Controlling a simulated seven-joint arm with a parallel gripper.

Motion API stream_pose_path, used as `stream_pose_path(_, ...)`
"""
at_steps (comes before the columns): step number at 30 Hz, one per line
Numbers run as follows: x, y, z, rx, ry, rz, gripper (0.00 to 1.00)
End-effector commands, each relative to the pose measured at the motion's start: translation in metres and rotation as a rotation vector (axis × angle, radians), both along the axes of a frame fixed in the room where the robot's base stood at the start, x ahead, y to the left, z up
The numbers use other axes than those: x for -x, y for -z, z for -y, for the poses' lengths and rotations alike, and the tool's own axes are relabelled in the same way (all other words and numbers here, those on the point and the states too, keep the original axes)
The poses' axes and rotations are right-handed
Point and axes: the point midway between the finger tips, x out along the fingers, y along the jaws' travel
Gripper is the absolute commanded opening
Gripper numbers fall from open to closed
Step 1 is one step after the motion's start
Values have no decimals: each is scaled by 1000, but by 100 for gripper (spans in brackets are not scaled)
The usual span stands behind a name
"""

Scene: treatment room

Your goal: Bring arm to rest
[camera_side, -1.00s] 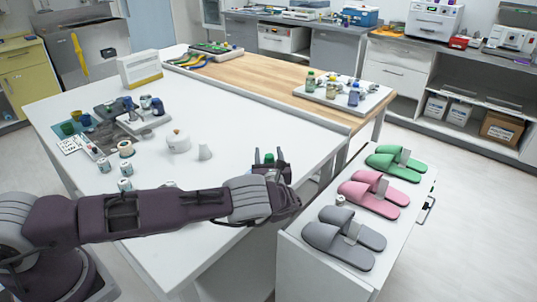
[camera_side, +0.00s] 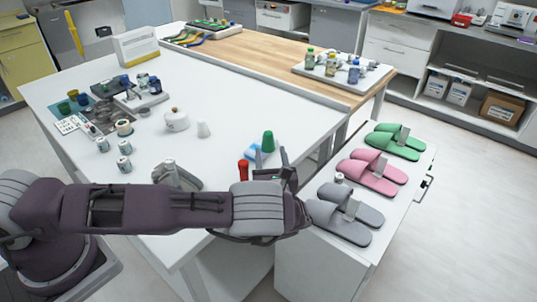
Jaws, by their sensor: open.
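My arm stretches from the lower left across the near side of the white table (camera_side: 215,85). My gripper (camera_side: 280,165) is at the table's right corner, seen from the side and partly hidden by my own wrist. It is open, and I see nothing held in it. A green cone-like thing (camera_side: 268,142) stands on the table just beyond the gripper, apart from it as far as I can tell. A light blue item (camera_side: 254,152) lies by its foot. A red upright item (camera_side: 243,169) stands just left of the gripper, its lower part hidden by my arm.
A cabinet at the right bears grey (camera_side: 342,222), pink (camera_side: 372,178) and green (camera_side: 394,146) slippers, close to my wrist. A white teapot (camera_side: 176,120), a small white cup (camera_side: 203,129) and several jars stand on the table. The table's middle is clear.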

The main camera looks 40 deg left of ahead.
Motion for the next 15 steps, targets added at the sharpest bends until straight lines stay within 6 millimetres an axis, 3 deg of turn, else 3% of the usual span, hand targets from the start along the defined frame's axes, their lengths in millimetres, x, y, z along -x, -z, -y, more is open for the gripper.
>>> stream_pose_path(5, 6, -28, -24, 330, -177, 99, 52)
stream_pose_path(8, 16, -58, -38, 675, -347, 229, 52)
stream_pose_path(10, 30, -91, -44, 940, -487, 351, 52)
stream_pose_path(13, 72, -142, -53, 1231, -697, 501, 52)
stream_pose_path(15, 113, -176, -57, 1389, -840, 581, 52)
